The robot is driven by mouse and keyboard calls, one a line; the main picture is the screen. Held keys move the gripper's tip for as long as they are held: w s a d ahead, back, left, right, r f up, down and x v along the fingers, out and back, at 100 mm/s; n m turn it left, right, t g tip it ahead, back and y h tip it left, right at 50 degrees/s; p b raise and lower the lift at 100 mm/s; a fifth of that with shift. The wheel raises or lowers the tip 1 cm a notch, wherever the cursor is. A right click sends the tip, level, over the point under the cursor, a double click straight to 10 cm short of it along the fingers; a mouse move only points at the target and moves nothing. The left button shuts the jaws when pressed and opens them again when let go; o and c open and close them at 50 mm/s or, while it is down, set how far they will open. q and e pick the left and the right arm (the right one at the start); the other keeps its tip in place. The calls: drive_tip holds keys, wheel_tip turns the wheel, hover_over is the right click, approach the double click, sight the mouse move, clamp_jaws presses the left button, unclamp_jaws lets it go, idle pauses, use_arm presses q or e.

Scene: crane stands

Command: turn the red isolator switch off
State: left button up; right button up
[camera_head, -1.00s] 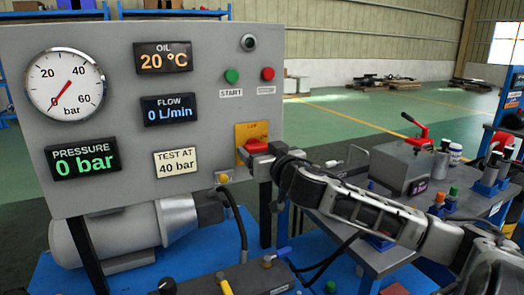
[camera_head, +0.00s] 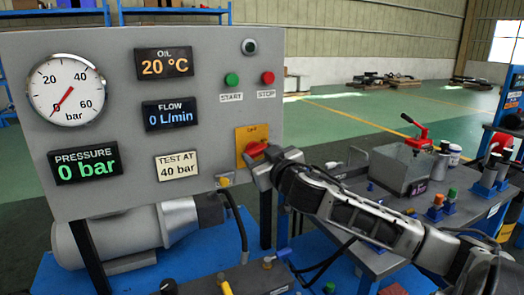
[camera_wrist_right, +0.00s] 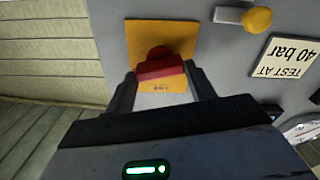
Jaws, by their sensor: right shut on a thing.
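The red isolator switch (camera_head: 256,149) sits on a yellow plate (camera_head: 243,134) at the lower right of the grey panel. In the head view its handle looks tilted. My right gripper (camera_head: 255,160) is at the switch, its jaws shut on the red handle. In the right wrist view the red handle (camera_wrist_right: 158,66) lies between the two dark fingers (camera_wrist_right: 160,84), in front of the yellow plate (camera_wrist_right: 180,36). The fingers hide part of the handle's sides. My left gripper is not in view.
The grey panel (camera_head: 120,42) carries a pressure gauge (camera_head: 67,89), displays reading 0 bar and 0 L/min, a green START button (camera_head: 231,79) and a red STOP button (camera_head: 267,77). A yellow knob (camera_wrist_right: 257,18) is beside the plate. A cluttered bench (camera_head: 375,262) stands at right.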

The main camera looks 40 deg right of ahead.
drive_tip(key=shift+r+n+p, duration=0.15)
drive_tip(key=shift+n+p, duration=0.3)
drive_tip(key=shift+n, duration=0.55)
drive_tip(key=n+p, duration=0.1)
drive_tip(key=n, duration=0.1)
drive_tip(key=shift+a+n+p, duration=0.1)
drive_tip(key=shift+n+p, duration=0.2)
drive_tip(key=shift+n, duration=0.1)
drive_tip(key=n+p, duration=0.1)
drive_tip(key=n, duration=0.1)
drive_tip(key=shift+n, duration=0.3)
drive_tip(key=n+p, duration=0.3)
drive_tip(key=n, duration=0.2)
drive_tip(key=shift+a, duration=0.1)
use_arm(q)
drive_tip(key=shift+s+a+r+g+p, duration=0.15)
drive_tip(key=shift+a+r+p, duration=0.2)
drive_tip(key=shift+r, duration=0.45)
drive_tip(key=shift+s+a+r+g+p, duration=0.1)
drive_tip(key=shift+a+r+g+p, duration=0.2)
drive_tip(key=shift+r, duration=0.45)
use_arm(e)
drive_tip(key=shift+f+n, duration=0.25)
drive_tip(key=shift+n, duration=1.05)
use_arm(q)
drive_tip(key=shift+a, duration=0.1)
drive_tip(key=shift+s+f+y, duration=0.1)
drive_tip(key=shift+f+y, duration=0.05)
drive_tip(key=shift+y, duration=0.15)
